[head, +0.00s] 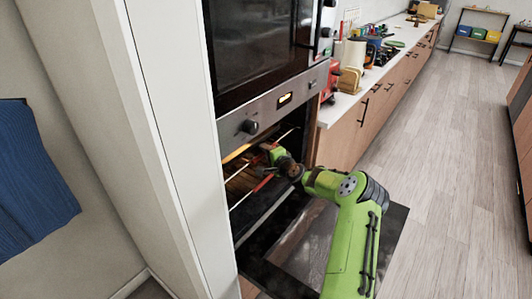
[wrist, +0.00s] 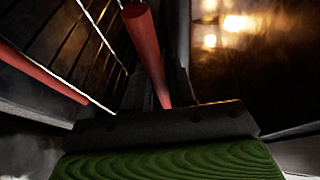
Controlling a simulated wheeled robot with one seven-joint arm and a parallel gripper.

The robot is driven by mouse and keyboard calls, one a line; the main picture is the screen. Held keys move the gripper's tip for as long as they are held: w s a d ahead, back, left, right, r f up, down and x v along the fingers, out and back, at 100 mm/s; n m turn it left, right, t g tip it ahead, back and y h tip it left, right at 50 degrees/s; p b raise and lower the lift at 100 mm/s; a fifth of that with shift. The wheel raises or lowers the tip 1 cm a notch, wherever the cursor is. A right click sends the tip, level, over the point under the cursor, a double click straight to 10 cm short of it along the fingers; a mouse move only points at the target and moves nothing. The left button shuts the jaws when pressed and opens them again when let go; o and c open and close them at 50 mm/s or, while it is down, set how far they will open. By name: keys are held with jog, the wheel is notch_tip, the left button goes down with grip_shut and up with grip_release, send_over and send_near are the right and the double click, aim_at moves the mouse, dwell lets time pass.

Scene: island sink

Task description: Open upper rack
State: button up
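The oven stands open in the tall cabinet, its dark door (head: 345,245) folded down. Inside the cavity, in the head view, a rack (head: 240,185) with thin bright wires shows below the control panel. My gripper (head: 272,155) is inside the oven opening, close to the racks. In the wrist view, two red bars show: the upper one (wrist: 147,50) runs down to the dark gripper body, and the lower one (wrist: 45,75) lies along wires at left. I cannot tell whether the fingers touch or hold a bar; the fingertips are hidden.
A control panel with a knob (head: 250,126) sits just above the opening, and a dark-fronted appliance (head: 250,50) is above it. A white cabinet side (head: 175,120) borders the left. A cluttered counter (head: 340,108) is at right. Open floor (head: 450,170) lies farther right.

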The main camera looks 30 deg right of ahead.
grip_shut()
jog(key=shift+s, duration=0.15)
jog(key=s+d+b, duration=0.1)
jog(key=s+d, duration=0.2)
jog(key=s, duration=0.7)
jog(key=s+d+b, duration=0.1)
jog(key=s+d, duration=0.3)
jog(key=s, duration=0.7)
jog(key=shift+d+f, duration=0.15)
jog(key=shift+d, duration=0.05)
jog(key=shift+s, duration=0.1)
jog(key=shift+o, duration=1.9)
grip_release()
jog(key=s+a+r+p, duration=0.1)
jog(key=s+r, duration=0.2)
jog(key=s, duration=1.2)
jog(key=shift+s+p, duration=0.2)
jog(key=shift+p, duration=0.2)
